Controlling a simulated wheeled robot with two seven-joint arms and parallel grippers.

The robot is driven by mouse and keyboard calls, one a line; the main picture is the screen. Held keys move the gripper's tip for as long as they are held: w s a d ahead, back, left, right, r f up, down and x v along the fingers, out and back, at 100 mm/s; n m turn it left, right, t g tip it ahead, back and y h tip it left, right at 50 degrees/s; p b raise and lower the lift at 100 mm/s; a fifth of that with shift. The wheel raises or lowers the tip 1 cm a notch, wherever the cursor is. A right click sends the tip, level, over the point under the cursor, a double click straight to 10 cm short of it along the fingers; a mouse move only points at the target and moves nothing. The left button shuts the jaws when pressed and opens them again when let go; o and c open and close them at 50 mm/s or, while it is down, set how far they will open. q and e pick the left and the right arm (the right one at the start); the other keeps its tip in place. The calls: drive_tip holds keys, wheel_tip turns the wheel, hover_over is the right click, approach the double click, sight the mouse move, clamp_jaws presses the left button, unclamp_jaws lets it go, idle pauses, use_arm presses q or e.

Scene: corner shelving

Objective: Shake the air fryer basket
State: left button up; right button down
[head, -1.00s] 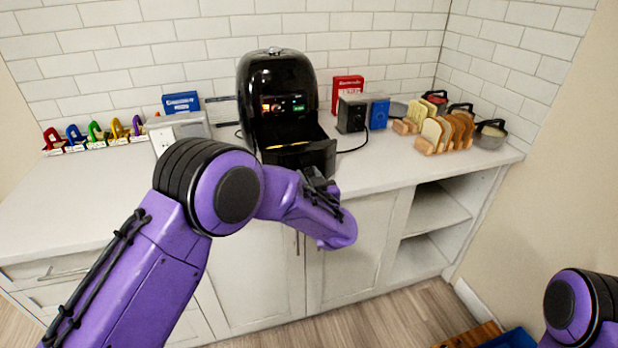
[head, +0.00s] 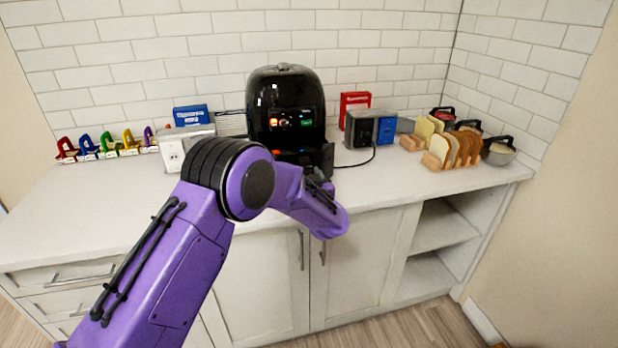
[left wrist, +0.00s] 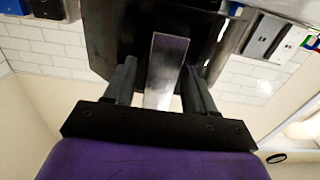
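The black air fryer (head: 284,95) stands on the counter against the tiled wall, its small display lit. Its basket (head: 322,158) juts a little from the fryer's front; my left arm covers part of it, and its inside is hidden. My left gripper (head: 318,180) is at the basket's front, largely hidden by my wrist in the head view. My right gripper is not in view.
On the right are a black box (head: 360,130), a red box (head: 354,104), bread racks (head: 455,148) and lidded pots (head: 498,152). The counter's left front (head: 90,205) is clear.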

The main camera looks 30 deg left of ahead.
use_arm(q)
drive_tip(key=shift+d, duration=0.15)
drive_tip(key=b+v, duration=0.2)
drive_tip(key=v, duration=0.8)
drive_tip(key=shift+s, duration=0.2)
